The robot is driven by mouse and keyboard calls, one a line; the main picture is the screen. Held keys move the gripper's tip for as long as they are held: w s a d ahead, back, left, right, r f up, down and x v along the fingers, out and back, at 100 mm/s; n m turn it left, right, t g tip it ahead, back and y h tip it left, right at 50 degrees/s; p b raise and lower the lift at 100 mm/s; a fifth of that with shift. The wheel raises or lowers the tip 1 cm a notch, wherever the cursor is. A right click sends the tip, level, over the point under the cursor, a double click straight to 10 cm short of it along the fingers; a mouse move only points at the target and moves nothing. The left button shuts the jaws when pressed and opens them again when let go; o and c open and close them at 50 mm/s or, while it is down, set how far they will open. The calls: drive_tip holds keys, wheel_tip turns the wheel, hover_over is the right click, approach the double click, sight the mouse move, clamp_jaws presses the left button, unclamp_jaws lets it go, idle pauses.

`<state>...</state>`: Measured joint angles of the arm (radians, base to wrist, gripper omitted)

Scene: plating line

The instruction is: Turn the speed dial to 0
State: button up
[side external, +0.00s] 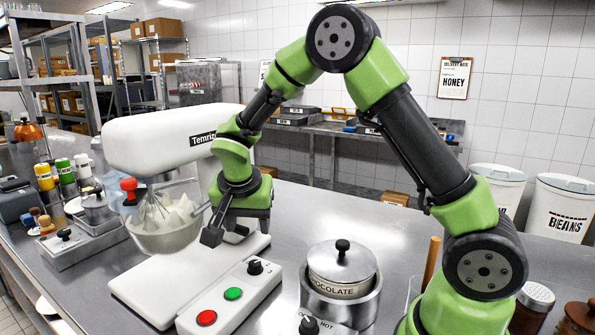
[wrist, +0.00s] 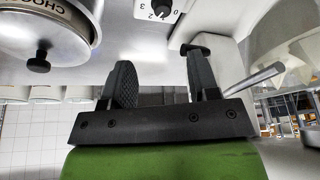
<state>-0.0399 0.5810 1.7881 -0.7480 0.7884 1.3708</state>
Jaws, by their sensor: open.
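The speed dial (side external: 255,266) is a black knob on the white control panel (side external: 228,300), beside a green button (side external: 233,294) and a red button (side external: 206,318). In the wrist view the dial (wrist: 160,7) is cut by the top edge, with 3, 2 and 0 printed around it; I cannot tell which number its pointer marks. My gripper (side external: 222,232) is open and empty, above the mixer's base and up and left of the dial. In the wrist view my gripper (wrist: 158,68) has its fingers apart, with the dial beyond their tips, not touched.
The white mixer (side external: 160,140) with its whisk and metal bowl (side external: 168,235) stands close left of my gripper. A chocolate pot (side external: 342,270) stands right of the panel; it also shows in the wrist view (wrist: 45,30). Bare steel counter lies between panel and pot.

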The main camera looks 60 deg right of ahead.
drive_tip(key=s+a+r+n+t+y, duration=0.1)
drive_tip(key=s+a+r+n, duration=0.1)
drive_tip(key=s+r, duration=0.4)
drive_tip(key=s+a+r+n+t+y, duration=0.1)
drive_tip(key=s+r+n+y, duration=0.1)
drive_tip(key=s+r, duration=0.4)
drive_tip(key=shift+s+a+r+n+t, duration=0.3)
drive_tip(key=shift+a+r+n+t, duration=0.05)
drive_tip(key=shift+n+t, duration=0.05)
drive_tip(key=m+y, duration=0.3)
drive_tip(key=m, duration=2.1)
approach(255, 262)
drive_tip(key=shift+g, duration=0.3)
drive_tip(key=x, duration=0.8)
drive_tip(key=shift+w+a+f, duration=0.15)
drive_tip(key=shift+w+f, duration=0.1)
drive_tip(key=shift+w, duration=0.1)
